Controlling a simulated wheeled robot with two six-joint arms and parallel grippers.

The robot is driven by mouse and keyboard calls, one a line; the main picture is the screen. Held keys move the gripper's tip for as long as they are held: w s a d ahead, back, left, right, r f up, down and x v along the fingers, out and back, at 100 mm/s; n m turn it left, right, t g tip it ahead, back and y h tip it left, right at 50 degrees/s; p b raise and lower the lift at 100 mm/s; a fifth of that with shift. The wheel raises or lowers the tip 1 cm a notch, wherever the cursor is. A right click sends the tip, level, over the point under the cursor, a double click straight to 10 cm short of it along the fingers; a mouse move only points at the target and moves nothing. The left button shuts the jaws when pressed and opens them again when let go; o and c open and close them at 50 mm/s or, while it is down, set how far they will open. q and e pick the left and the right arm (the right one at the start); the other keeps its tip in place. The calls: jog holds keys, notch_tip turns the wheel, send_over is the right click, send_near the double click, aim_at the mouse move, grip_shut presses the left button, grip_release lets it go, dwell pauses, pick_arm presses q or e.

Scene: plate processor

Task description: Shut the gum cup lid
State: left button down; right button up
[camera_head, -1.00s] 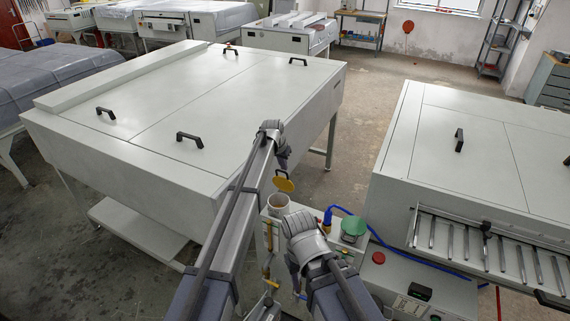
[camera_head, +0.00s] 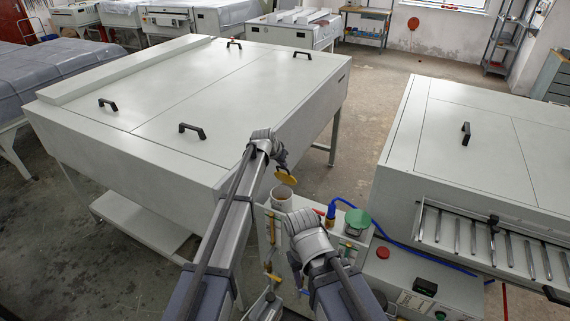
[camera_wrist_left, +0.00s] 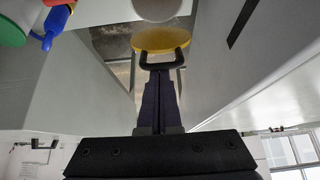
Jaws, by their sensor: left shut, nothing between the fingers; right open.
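The gum cup (camera_head: 282,198) is a pale open-topped cup on the machine between the two large cabinets. Its yellow round lid (camera_head: 287,179) stands raised and tilted at the cup's far rim; the cup mouth is uncovered. In the left wrist view the lid (camera_wrist_left: 160,40) shows with a dark handle loop, and part of the cup (camera_wrist_left: 157,8) is at the top edge. My left gripper (camera_head: 283,166) is shut and empty, its tips at the lid's handle; touch is unclear. My right gripper (camera_head: 299,282) is open, lower and nearer, its fingers partly hidden.
A green round cap (camera_head: 357,219) and a blue bottle (camera_head: 330,213) with a blue hose stand right of the cup. A red button (camera_head: 383,253) is further right. A large cabinet (camera_head: 210,110) borders the left, another (camera_head: 470,140) the right.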

pick_arm(q)
jog(key=s+a+f+t+h+b, duration=0.3)
jog(key=s+f+b, duration=0.7)
jog(key=b, duration=1.2)
notch_tip(320, 180, down, 3)
jog(key=a+t, duration=0.2)
jog(key=t, duration=0.1)
jog(key=shift+f, duration=0.15)
jog(key=shift+s+f, duration=0.1)
notch_tip(320, 180, up, 5)
jog(key=p, duration=0.4)
jog(key=s+a+f+b, duration=0.1)
jog(key=s+a+f, duration=0.1)
jog(key=s+a, duration=0.2)
jog(key=s, duration=0.3)
jog(key=shift+s+b, duration=0.3)
jog(key=shift+b, duration=0.1)
jog(key=shift+f, duration=0.1)
